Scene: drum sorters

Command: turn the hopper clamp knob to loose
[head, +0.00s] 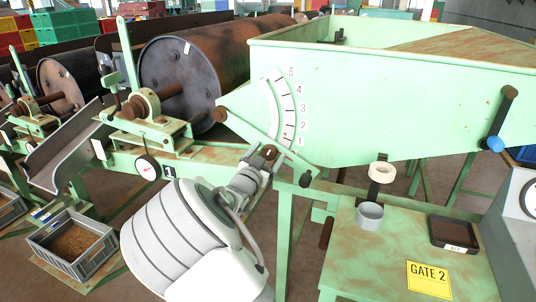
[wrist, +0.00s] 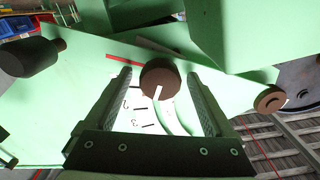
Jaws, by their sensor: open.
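The clamp knob (wrist: 160,76) is a round brown knob with a white line on its face. In the wrist view the line runs from its middle downward. It sits on the green lever on the side of the green hopper (head: 400,110). In the head view the knob (head: 269,152) is partly covered by my gripper (head: 262,160). My gripper, also in the wrist view (wrist: 160,74), is open with one finger on each side of the knob. Gaps show between the fingers and the knob, so I see no grip on it.
A curved scale (head: 283,105) numbered 1 to 5 is beside the lever. A brown end knob (wrist: 270,99) and a dark cylinder (wrist: 38,57) flank the lever's ends. A green table with a grey cup (head: 369,216) and a dark tray (head: 453,234) stands at right.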

